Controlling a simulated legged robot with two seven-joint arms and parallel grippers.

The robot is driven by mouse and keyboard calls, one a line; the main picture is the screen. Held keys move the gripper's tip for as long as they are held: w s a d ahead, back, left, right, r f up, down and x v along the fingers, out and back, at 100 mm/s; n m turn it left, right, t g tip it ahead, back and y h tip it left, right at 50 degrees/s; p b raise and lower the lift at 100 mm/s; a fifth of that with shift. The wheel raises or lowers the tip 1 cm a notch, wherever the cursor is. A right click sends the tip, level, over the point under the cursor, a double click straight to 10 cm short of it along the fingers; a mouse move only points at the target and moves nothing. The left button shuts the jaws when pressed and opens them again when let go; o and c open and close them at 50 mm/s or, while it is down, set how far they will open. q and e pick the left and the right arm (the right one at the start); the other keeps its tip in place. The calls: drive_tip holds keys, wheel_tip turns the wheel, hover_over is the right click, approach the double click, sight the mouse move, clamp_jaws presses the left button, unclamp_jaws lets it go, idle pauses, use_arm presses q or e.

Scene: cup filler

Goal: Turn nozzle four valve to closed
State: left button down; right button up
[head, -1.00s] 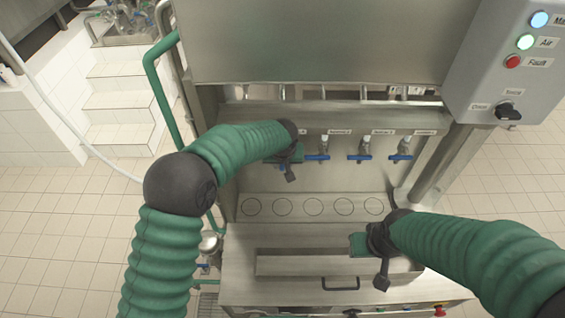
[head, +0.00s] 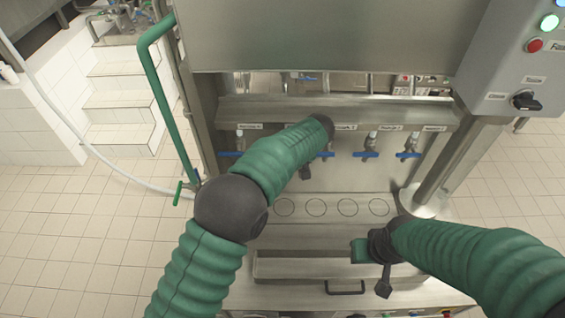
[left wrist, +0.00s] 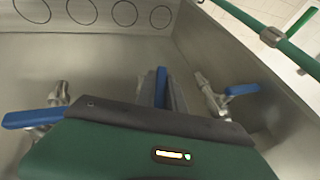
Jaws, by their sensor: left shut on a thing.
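Nozzle valves with blue lever handles line the filler's back panel in the head view: the leftmost (head: 232,154), the middle one (head: 326,155) and two to its right (head: 366,154), (head: 408,154). The second from left, which I take as nozzle four, is hidden behind my left arm. In the left wrist view its blue handle (left wrist: 161,88) stands lengthwise between the fingers of my left gripper (left wrist: 166,84), shut on it. Neighbouring handles (left wrist: 30,118), (left wrist: 242,90) lie more crosswise.
A ledge with blurred nozzle labels (head: 420,115) runs above the valves. Below is a shelf with marked circles (head: 347,208). A green pipe (head: 165,100) stands left of the machine. A control box (head: 515,60) is at upper right. The tray handle (head: 345,291) is in front.

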use_arm(q)
drive_tip(key=c, duration=1.7)
unclamp_jaws()
drive_tip(key=shift+o, duration=1.3)
drive_tip(key=shift+d, duration=0.15)
drive_tip(key=p+v, duration=0.4)
drive_tip(key=v, duration=1.2)
drive_tip(key=shift+d+r, duration=0.2)
drive_tip(key=shift+r, duration=0.1)
